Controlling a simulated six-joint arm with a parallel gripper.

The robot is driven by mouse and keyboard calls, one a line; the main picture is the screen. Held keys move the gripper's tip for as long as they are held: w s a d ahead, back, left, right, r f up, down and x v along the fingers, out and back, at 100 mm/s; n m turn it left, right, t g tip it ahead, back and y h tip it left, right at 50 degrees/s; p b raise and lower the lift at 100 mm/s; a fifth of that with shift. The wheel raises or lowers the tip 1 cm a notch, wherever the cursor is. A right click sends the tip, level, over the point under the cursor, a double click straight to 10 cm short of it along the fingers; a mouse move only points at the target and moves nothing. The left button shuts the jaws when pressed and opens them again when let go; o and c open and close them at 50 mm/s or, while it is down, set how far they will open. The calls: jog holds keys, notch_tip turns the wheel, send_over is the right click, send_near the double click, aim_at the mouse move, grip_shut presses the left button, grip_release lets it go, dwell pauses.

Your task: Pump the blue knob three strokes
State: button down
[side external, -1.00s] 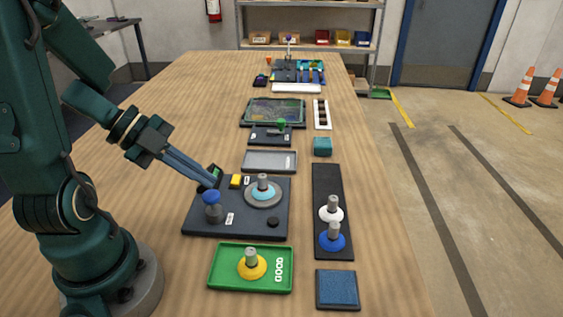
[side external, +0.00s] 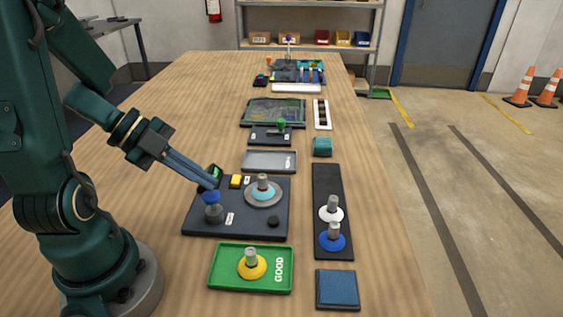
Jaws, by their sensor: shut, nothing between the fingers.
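The blue knob (side external: 211,197) tops a grey post (side external: 214,214) at the left front of the dark washer plate (side external: 250,226). My gripper (side external: 214,186) is shut and empty. Its fingers slant down from the left, with the tips just above and behind the knob; I cannot tell whether they touch it. On the same plate are a grey disc with a light blue centre and a grey peg (side external: 263,190), a yellow block (side external: 236,181), a green-lit display (side external: 214,173) partly behind my fingers, and a black button (side external: 273,221).
A green GOOD tray (side external: 225,275) with a yellow-based peg (side external: 252,265) lies in front. A black strip (side external: 325,180) to the right holds a white-based peg (side external: 332,210) and a blue-based peg (side external: 333,238). A blue pad (side external: 338,288) is at front right. The table (side external: 165,85) is clear at the far left.

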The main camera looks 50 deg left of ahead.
aim_at(205, 193)
jog(key=shift+f, duration=1.4)
dwell(1.2)
jog(key=shift+r, duration=1.65)
jog(key=shift+r, duration=0.1)
jog(key=shift+r, duration=2.4)
notch_tip(205, 193, up, 4)
jog(key=shift+f, duration=0.1)
dwell(0.4)
